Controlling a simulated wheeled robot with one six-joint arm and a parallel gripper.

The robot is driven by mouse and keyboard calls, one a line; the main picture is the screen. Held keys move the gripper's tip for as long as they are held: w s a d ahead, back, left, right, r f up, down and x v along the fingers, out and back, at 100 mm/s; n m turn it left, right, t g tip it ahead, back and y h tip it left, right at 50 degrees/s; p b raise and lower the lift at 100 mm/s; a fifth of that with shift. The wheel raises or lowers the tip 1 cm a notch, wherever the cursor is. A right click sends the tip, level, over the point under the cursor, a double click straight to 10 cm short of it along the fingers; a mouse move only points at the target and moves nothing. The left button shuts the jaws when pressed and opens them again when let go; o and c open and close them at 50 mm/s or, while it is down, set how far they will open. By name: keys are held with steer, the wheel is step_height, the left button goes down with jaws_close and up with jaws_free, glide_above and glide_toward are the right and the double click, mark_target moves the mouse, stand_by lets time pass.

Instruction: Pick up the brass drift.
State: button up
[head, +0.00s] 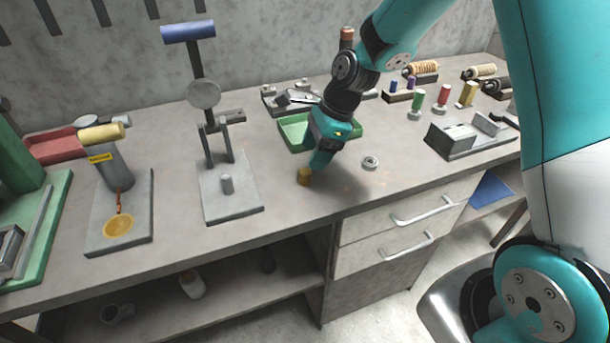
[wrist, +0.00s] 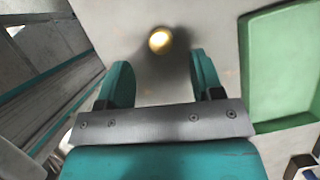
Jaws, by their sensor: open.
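The brass drift (head: 304,176) is a short, dull gold cylinder standing upright on the bench near its front edge. In the wrist view, its round bright top (wrist: 159,40) shows beyond the fingertips, about midway between them. My gripper (head: 318,163) is just above and slightly right of the drift in the head view, pointing down. In the wrist view, my gripper (wrist: 160,80) has its two teal fingers spread wide with nothing between them. The drift's lower side is hidden in the wrist view.
A green tray (head: 295,132) lies behind my gripper; its rim also shows in the wrist view (wrist: 247,80). A small metal ring (head: 370,163) lies to the right. A grey press stand (head: 230,198) stands to the left. The bench front edge is close.

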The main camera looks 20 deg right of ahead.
mark_target(306, 171)
steer(key=shift+p+x, duration=0.45)
steer(key=shift+x, duration=2.6)
steer(key=shift+d+f, duration=0.1)
steer(key=shift+d, duration=0.15)
steer(key=c, duration=1.1)
